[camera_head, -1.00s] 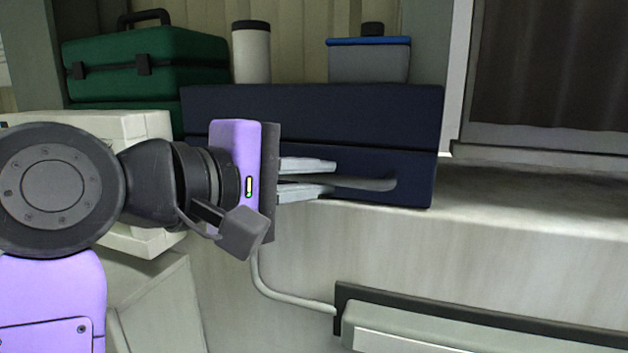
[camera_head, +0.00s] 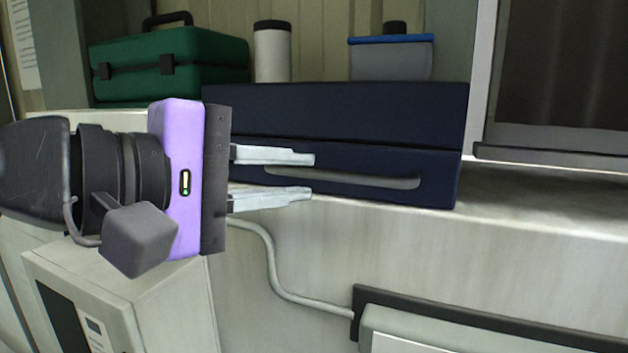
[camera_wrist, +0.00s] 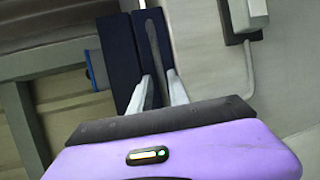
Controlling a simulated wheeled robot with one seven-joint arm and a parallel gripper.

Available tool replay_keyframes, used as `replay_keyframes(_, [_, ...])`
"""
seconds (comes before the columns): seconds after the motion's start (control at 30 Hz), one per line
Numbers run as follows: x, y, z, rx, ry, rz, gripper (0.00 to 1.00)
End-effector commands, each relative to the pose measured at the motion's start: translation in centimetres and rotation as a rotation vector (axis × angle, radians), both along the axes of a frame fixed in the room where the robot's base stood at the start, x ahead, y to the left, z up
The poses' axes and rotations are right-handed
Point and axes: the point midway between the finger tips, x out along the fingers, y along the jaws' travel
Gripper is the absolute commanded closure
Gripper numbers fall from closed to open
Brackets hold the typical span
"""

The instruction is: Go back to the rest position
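My gripper (camera_head: 312,176) is open, its two pale fingers apart and pointing right. It is in front of the left part of a dark blue case (camera_head: 350,112), whose grey curved handle (camera_head: 385,182) shows between and beyond the fingers. In the wrist view the fingers of my gripper (camera_wrist: 160,88) also stand apart, with the handle (camera_wrist: 155,45) of the dark blue case (camera_wrist: 118,50) showing between and beyond them. I see nothing held; the exact gap to the handle is hard to judge.
The case sits on a pale ledge (camera_head: 540,205). A green toolbox (camera_head: 170,62), a white canister (camera_head: 272,55) and a grey blue-rimmed box (camera_head: 390,62) stand behind. A grey cable (camera_head: 270,262) runs below the ledge. The ledge right of the case is clear.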

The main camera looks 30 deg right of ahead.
Motion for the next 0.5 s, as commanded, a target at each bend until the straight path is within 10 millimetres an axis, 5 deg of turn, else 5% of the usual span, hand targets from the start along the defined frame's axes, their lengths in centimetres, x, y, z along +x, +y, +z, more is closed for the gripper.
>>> replay_keyframes(0.5, [-0.13,0.59,0.13,-0.001,0.000,0.000,0.78])
